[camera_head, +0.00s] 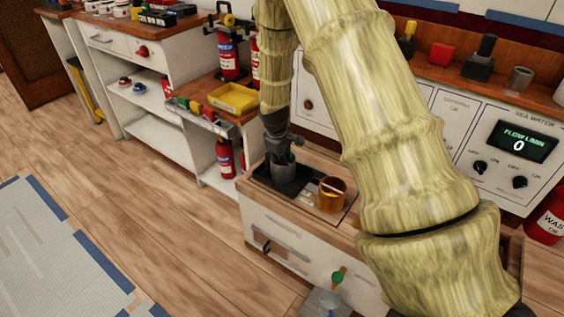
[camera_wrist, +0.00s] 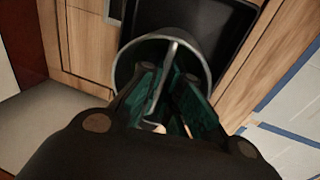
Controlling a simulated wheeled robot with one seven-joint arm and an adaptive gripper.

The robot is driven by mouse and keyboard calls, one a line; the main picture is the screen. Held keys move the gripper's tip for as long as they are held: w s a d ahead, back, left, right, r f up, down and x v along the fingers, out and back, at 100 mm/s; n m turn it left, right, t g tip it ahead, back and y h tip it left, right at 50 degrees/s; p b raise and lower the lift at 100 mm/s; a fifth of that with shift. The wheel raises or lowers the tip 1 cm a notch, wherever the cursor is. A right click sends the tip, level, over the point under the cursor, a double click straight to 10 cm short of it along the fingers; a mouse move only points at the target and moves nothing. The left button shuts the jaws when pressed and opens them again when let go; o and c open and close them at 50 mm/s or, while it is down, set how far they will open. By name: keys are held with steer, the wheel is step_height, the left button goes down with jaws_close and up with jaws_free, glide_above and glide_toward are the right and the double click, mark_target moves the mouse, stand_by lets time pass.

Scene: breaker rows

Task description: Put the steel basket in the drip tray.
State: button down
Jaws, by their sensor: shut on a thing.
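The steel basket (camera_head: 284,172) is a grey round vessel with a bar handle across its top. My gripper (camera_head: 277,142) points down and is shut on the handle. In the wrist view the basket's round rim (camera_wrist: 119,72) shows beyond my gripper (camera_wrist: 172,112), with the fingers on either side of the handle. The black drip tray (camera_head: 262,172) is set in the wooden counter below. The basket overlaps the tray in the head view; I cannot tell whether it touches. In the wrist view the tray (camera_wrist: 225,30) lies just beyond the rim.
A copper-coloured pot (camera_head: 332,197) with a light bar across its mouth stands close right of the basket. A yellow bin (camera_head: 233,98) sits on the counter behind. My arm hides part of the console (camera_head: 490,150) at the right.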

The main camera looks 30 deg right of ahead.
steer(key=shift+f, duration=0.1)
steer(key=c, duration=1.6)
jaws_free()
steer(key=shift+c, duration=0.2)
step_height(320, 180, up, 12)
steer(key=s+a+p, duration=0.1)
steer(key=a+p, duration=0.1)
steer(key=p, duration=0.1)
steer(key=shift+a+f, duration=0.1)
